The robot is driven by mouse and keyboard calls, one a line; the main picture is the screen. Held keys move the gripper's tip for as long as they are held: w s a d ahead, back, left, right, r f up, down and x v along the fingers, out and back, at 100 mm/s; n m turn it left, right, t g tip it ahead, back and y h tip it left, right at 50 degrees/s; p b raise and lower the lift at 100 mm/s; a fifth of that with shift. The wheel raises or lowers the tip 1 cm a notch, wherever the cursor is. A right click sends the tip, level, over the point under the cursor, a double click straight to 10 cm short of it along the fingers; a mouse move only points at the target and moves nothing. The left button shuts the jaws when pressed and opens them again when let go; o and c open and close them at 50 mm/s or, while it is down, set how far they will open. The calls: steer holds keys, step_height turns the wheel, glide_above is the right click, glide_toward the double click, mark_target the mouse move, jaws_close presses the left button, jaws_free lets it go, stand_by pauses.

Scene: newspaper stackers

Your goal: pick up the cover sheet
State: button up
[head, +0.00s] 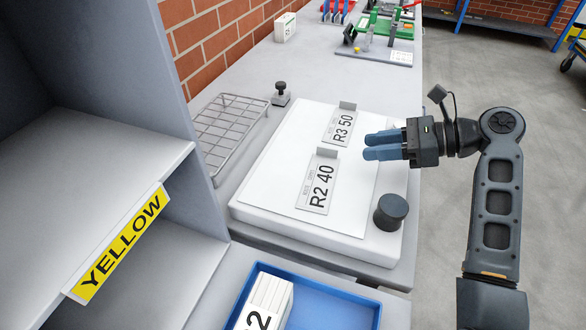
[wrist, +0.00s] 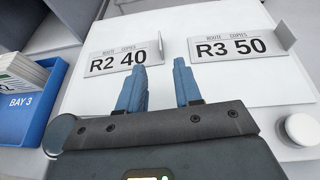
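Two white cover sheets, each with a raised grey tab, lie on a white slab (head: 270,190). One reads "R2 40" (head: 319,186) and the other "R3 50" (head: 341,127); both are flat and uncovered. In the wrist view the R2 40 sheet (wrist: 112,60) is on the left and the R3 50 sheet (wrist: 228,47) on the right. My gripper (head: 366,146) has blue fingers, apart with nothing between them. It is over the slab's right side, pointing left. In the wrist view its fingertips (wrist: 160,66) are near the gap between the sheets. Its exact height is unclear.
A dark round knob (head: 391,211) stands at the slab's right front corner. A wire rack (head: 226,130) and a small stamp (head: 281,95) are to its left. A blue tray (head: 338,308) with a paper stack (head: 268,297) is in front. A grey shelf (head: 105,145) stands left.

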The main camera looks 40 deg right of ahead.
mark_target(337, 158)
steer(key=shift+w+a+f, duration=0.2)
steer(key=shift+w+a, duration=0.2)
steer(key=shift+w, duration=0.2)
steer(key=x, duration=0.6)
steer(key=shift+w+a+p, duration=0.2)
steer(key=shift+w+p, duration=0.1)
steer(key=shift+p, duration=0.05)
jaws_close()
